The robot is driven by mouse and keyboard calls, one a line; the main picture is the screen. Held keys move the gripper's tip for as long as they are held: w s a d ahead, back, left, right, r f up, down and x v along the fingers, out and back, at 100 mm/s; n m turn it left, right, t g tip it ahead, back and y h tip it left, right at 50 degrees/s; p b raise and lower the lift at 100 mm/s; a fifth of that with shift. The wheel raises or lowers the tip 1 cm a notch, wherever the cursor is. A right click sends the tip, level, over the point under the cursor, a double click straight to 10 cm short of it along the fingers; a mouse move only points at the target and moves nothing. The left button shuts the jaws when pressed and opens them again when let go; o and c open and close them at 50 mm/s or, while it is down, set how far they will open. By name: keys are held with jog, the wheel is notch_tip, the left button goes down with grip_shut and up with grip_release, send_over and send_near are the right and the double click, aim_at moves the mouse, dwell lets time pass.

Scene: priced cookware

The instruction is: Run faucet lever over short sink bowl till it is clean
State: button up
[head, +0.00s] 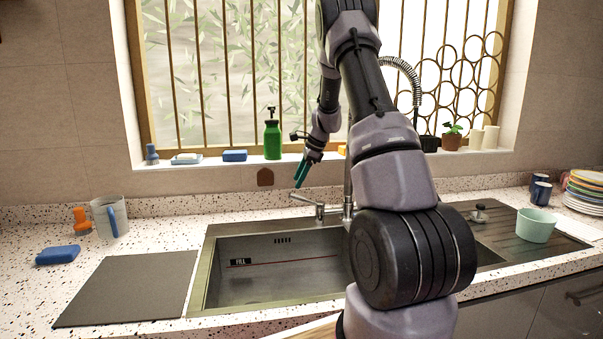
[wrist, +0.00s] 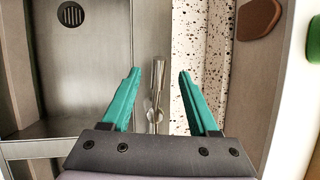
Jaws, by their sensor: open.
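The metal faucet (head: 320,210) stands at the back edge of the sink, with a thin arm reaching left from it. In the wrist view the faucet's slim metal part (wrist: 157,85) lies between my finger lines, with no contact visible. My gripper (head: 299,180) is open, its teal fingers pointing down above the faucet; it also shows in the wrist view (wrist: 158,80). The steel sink bowl (head: 285,272) has a "FILL" mark and red line on its back wall; the drain (wrist: 70,14) shows in the wrist view. My arm hides the bowl's right side.
A dark mat (head: 130,288) lies left of the sink, with a blue sponge (head: 58,255) and a pitcher (head: 111,217) nearby. A mint cup (head: 535,225) stands at right. A green bottle (head: 272,138) and a blue sponge (head: 235,155) are on the sill.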

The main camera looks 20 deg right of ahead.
aim_at(290, 195)
jog(key=x, duration=0.8)
jog(key=shift+c, duration=0.3)
grip_shut()
